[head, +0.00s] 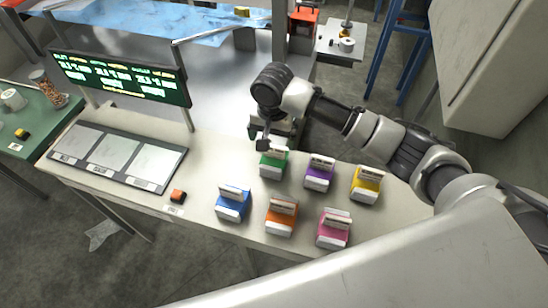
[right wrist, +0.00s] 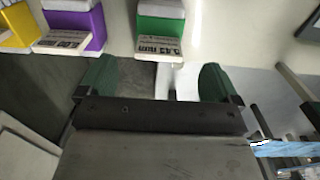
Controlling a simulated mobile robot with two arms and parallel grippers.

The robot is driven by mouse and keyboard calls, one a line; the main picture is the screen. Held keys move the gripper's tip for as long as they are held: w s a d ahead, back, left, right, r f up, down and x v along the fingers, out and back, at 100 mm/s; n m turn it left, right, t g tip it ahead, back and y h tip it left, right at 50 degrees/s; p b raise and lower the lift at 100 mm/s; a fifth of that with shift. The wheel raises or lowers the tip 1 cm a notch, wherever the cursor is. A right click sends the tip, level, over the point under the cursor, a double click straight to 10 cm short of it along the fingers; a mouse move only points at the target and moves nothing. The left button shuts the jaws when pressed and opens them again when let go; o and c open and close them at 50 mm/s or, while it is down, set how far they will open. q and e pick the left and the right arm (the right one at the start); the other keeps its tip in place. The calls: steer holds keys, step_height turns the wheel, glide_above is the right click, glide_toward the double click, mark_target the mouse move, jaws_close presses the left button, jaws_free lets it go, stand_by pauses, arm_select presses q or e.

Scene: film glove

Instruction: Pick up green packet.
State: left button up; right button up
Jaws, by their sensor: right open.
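The green packet (head: 271,168) stands in the back row of packets on the pale table, at the left end of that row. It also shows at the top of the right wrist view (right wrist: 161,27), with a white printed label. My right gripper (head: 267,141) is right at the packet's back side in the head view and hides part of it. In the right wrist view its two dark green fingers (right wrist: 155,78) are wide apart, with the packet beyond the gap between them and nothing held. I cannot tell whether a finger touches the packet. My left gripper is out of view.
The purple packet (head: 319,174) and yellow packet (head: 366,186) stand to the right. Blue (head: 233,204), orange (head: 281,216) and pink (head: 333,230) packets stand in front. A lit display board (head: 122,78) and grey panels (head: 118,155) occupy the table's left.

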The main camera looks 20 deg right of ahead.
mark_target(275, 146)
steer(key=shift+f, duration=0.35)
steer(key=shift+w+f, duration=0.2)
steer(key=shift+f, duration=0.1)
steer(key=f, duration=0.1)
steer(key=f+p, duration=0.1)
steer(key=f, duration=0.1)
steer(key=shift+w+d+f, duration=0.1)
steer(key=shift+d+f, duration=0.2)
steer(key=shift+f, duration=0.6)
steer(key=shift+c, duration=0.9)
steer(key=c, duration=1.1)
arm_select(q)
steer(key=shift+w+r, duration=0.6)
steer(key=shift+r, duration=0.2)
